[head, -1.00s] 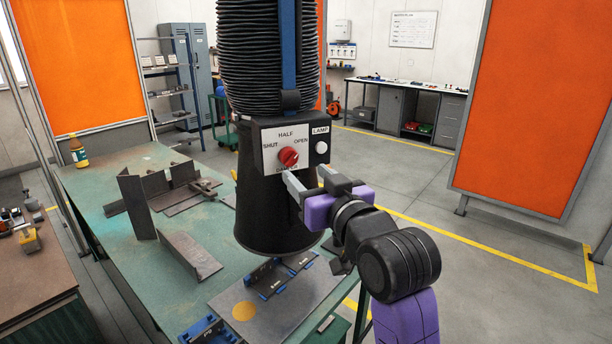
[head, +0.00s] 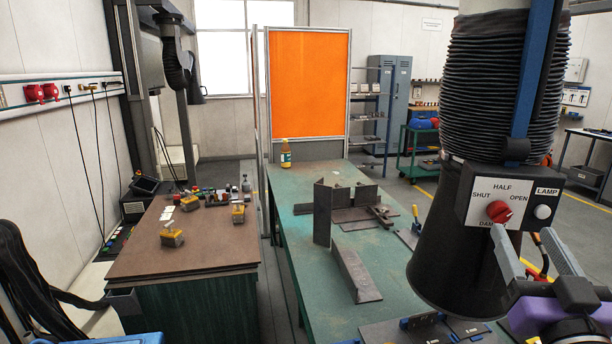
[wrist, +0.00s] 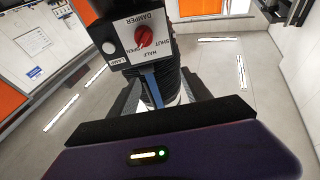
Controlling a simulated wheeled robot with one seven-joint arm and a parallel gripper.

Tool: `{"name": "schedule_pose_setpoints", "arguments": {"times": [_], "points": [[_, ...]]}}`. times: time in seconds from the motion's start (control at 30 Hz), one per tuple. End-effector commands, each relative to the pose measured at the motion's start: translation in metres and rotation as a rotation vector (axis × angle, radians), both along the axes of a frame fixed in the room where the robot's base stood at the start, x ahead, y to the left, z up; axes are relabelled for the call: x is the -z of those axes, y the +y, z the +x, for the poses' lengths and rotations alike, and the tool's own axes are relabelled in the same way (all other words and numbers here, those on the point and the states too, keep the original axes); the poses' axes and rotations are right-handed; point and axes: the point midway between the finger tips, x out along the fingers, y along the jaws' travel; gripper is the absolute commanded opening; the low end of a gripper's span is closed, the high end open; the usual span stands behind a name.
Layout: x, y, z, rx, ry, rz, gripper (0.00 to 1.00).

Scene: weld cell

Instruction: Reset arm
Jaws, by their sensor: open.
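My gripper (head: 522,232) is at the lower right of the head view, open and empty. Its two grey fingers point up toward the damper box (head: 472,187), just below its red knob (head: 499,211). In the wrist view the fingers (wrist: 160,88) spread apart, with the damper box (wrist: 115,45) and red knob (wrist: 144,37) beyond them. I cannot tell whether a fingertip touches the box. The box has SHUT, HALF and OPEN labels and a white lamp button (head: 542,211). It is on a black extraction hood (head: 440,250) with a ribbed hose (head: 490,90).
A green welding table (head: 300,258) holds angled steel pieces (head: 355,275) and a yellow-labelled bottle (head: 285,155). A brown-topped bench (head: 190,255) with small yellow-topped blocks stands left. An orange screen (head: 308,85) stands behind. Floor shows between bench and table.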

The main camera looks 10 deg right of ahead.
Motion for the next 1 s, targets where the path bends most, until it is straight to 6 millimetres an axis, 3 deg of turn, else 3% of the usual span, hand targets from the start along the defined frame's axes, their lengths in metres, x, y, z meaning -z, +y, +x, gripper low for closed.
{"name": "schedule_pose_setpoints", "arguments": {"times": [0.27, 0.47, 0.77, 1.0], "points": [[0.074, 0.05, -0.037, -0.077, 0.018, -0.015, 0.57], [0.126, 0.088, -0.078, -0.14, 0.062, -0.009, 0.57], [0.194, 0.138, -0.155, -0.235, 0.18, 0.024, 0.57], [0.241, 0.168, -0.228, -0.307, 0.335, 0.065, 0.57]]}}
